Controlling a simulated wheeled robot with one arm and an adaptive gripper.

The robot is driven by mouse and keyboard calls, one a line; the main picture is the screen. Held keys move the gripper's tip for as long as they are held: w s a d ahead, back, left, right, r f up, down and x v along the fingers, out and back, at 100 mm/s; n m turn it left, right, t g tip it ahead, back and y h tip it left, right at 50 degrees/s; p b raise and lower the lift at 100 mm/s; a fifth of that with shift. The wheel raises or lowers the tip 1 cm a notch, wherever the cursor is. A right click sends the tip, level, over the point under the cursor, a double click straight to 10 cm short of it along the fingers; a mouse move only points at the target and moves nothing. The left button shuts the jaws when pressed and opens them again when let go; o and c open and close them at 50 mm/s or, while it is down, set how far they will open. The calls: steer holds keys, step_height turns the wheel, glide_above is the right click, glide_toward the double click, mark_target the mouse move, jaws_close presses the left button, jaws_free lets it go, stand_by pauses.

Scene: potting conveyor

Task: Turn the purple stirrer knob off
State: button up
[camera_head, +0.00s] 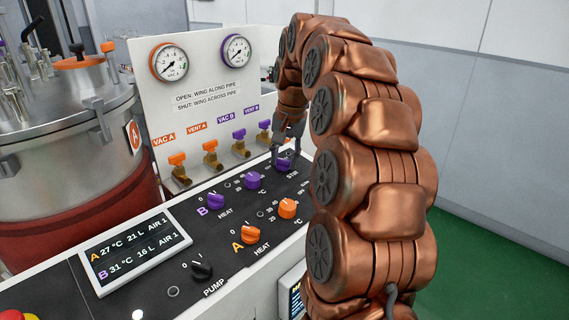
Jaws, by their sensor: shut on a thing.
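The purple stirrer knob (284,165) sits at the far right end of the black control panel, in the row of purple knobs. My gripper (286,156) reaches down over it from behind my copper arm and is shut on it. The fingers cover part of the knob, and its pointer and dial marks are mostly hidden, so I cannot tell its setting. Part of a label shows just below it.
Other knobs are close by: purple heat (216,202), purple temperature (253,180), orange temperature (288,208), orange heat (249,234) and black pump (202,270). Valves with purple wings (265,125) stand behind. A steel vessel (65,130) is at left.

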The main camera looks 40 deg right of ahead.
mark_target(288, 167)
steer(key=shift+n+b, duration=0.45)
steer(key=shift+n, duration=0.65)
steer(key=o, duration=1.2)
steer(key=shift+c, duration=0.2)
steer(key=shift+r, duration=0.1)
steer(key=shift+s+r, duration=0.2)
steer(key=shift+r, duration=1)
steer(key=shift+s+r, duration=0.2)
steer(key=shift+r, duration=1)
steer(key=shift+s+r, duration=0.2)
steer(key=shift+r, duration=1)
steer(key=shift+d, duration=0.1)
